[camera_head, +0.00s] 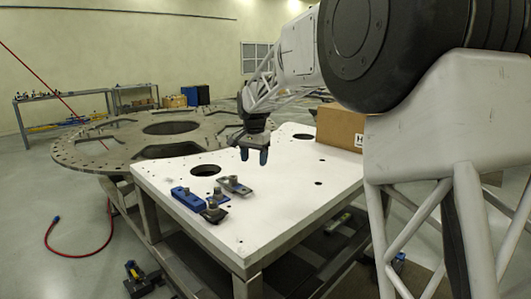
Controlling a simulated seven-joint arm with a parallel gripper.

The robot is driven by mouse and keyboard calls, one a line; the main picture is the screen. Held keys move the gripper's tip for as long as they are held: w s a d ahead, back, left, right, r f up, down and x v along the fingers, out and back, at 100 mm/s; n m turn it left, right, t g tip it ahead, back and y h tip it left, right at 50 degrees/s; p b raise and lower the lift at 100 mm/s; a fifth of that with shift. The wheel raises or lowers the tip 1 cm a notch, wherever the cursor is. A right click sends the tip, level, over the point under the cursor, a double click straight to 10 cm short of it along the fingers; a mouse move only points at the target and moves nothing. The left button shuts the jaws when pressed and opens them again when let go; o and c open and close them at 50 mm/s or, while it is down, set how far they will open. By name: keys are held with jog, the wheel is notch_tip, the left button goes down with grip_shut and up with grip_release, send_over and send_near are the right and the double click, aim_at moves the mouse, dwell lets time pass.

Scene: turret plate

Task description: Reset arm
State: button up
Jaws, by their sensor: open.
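My gripper (254,156) hangs above the white table plate, fingers pointing down, open and empty. My arm reaches in from the right side of the picture. Below and to the left of the gripper, apart from it, several small parts lie on the plate. They are a blue block (188,199), a grey metal piece with a knob (234,185) and a dark piece with blue on it (214,212).
The white table plate (285,195) has round holes and clear room at its right. A cardboard box (341,126) stands at its back right. A large round turret plate (90,150) lies behind at the left. A red hose (80,255) lies on the floor.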

jog(key=s+d+r+n, duration=0.1)
jog(key=s+d, duration=0.4)
jog(key=s, duration=0.4)
jog(key=s+d+r+n+t, duration=0.1)
jog(key=s+d, duration=0.4)
jog(key=s, duration=0.4)
jog(key=s+d+r, duration=0.1)
jog(key=s+d, duration=0.4)
jog(key=s, duration=0.4)
jog(key=s+d+f+n, duration=0.1)
jog(key=s+d+f, duration=0.1)
jog(key=s, duration=0.6)
jog(key=s+d+f+n, duration=0.1)
jog(key=s+d+f, duration=0.2)
jog(key=s, duration=0.6)
jog(key=s+d+f+n, duration=0.1)
jog(key=s+d+f, duration=0.1)
jog(key=s+f, duration=0.3)
jog(key=s, duration=0.3)
jog(key=shift+s+d+t, duration=0.15)
jog(key=shift+s+t, duration=0.15)
jog(key=shift+t, duration=0.1)
